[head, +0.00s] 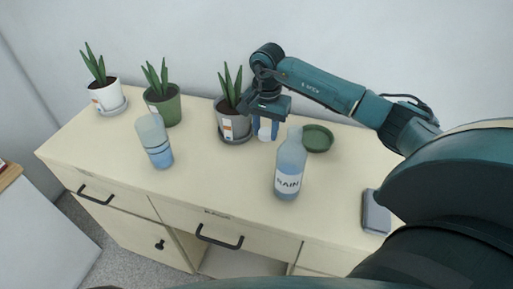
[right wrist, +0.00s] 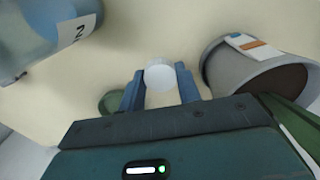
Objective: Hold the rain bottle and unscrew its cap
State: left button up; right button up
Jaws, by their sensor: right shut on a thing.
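The rain bottle (head: 289,172), clear bluish with a white "RAIN" label, stands upright on the cream cabinet top. Its neck shows no cap on it. My right gripper (head: 265,132) is just left of and behind the bottle's neck. It is shut on a small white cap (head: 264,134), apart from the bottle. The cap (right wrist: 160,76) also shows between the two blue fingers in the right wrist view, with the bottle (right wrist: 40,30) at the upper left. My left gripper is not in view.
Potted plants stand along the back: a white pot (head: 106,95), a green pot (head: 165,108) and a grey pot (head: 232,128) close to my right gripper. A glass (head: 154,140) stands at left. A green dish (head: 318,138) lies behind the bottle. A grey-blue box (head: 375,212) lies at right.

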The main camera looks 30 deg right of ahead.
aim_at(265, 155)
notch_tip(265, 155, down, 6)
jog(key=shift+f+p, duration=0.15)
jog(key=shift+p, duration=0.2)
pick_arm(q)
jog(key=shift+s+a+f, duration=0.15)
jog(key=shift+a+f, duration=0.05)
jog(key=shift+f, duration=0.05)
pick_arm(e)
jog(key=shift+f, duration=0.25)
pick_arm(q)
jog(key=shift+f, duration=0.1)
pick_arm(e)
jog(key=shift+f, duration=0.1)
jog(key=shift+f+b, duration=0.15)
jog(key=shift+b, duration=0.15)
jog(key=o, duration=0.7)
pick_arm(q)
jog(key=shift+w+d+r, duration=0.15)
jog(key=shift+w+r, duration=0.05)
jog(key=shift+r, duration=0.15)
pick_arm(e)
jog(key=o, duration=0.4)
jog(key=shift+c, duration=0.2)
